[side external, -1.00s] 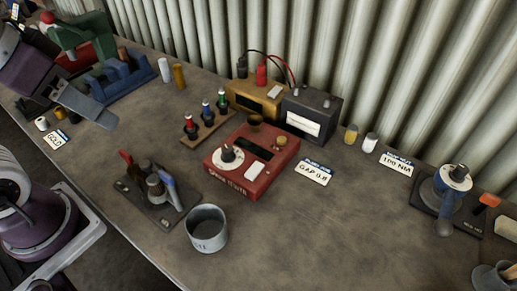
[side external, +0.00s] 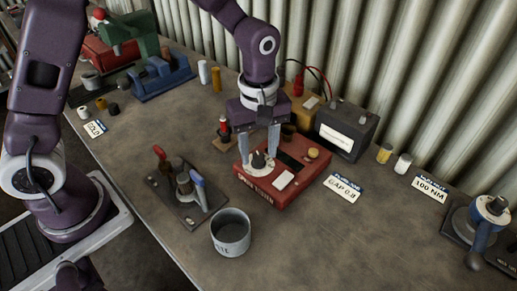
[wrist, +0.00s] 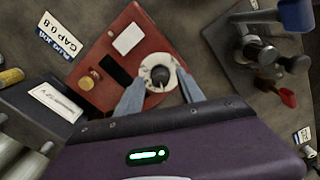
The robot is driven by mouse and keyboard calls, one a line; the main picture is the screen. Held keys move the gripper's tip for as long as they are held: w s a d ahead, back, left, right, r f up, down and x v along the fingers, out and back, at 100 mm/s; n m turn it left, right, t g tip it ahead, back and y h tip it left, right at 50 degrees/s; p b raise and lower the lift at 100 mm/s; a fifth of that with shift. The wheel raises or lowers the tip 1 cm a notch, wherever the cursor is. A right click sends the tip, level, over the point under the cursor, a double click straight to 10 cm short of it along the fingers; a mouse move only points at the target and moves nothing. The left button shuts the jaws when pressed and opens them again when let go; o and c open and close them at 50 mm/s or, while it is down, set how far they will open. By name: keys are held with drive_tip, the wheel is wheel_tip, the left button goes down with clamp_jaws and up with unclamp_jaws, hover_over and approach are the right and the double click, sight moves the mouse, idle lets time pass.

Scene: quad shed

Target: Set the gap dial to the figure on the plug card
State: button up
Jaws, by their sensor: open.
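The gap dial is a dark knob on a white disc (side external: 262,163), on top of the red box (side external: 291,189) in the middle of the bench. In the wrist view the dial (wrist: 159,74) shows between my finger ends. My gripper (side external: 259,150) points down over the dial, its two fingers apart, one on each side of the knob. I cannot tell if either finger touches it. The plug card (side external: 344,188) lies right of the red box and reads "GAP 0.8"; it also shows in the wrist view (wrist: 58,35). The dial's own figures are too small to read.
A grey battery (side external: 346,131) and a tan box stand behind the red box. A tool stand (side external: 187,192) is to its left and a metal cup (side external: 231,232) in front. A "100 NM" card (side external: 430,187) lies further right.

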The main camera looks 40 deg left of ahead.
drive_tip(key=shift+f, duration=0.25)
clamp_jaws()
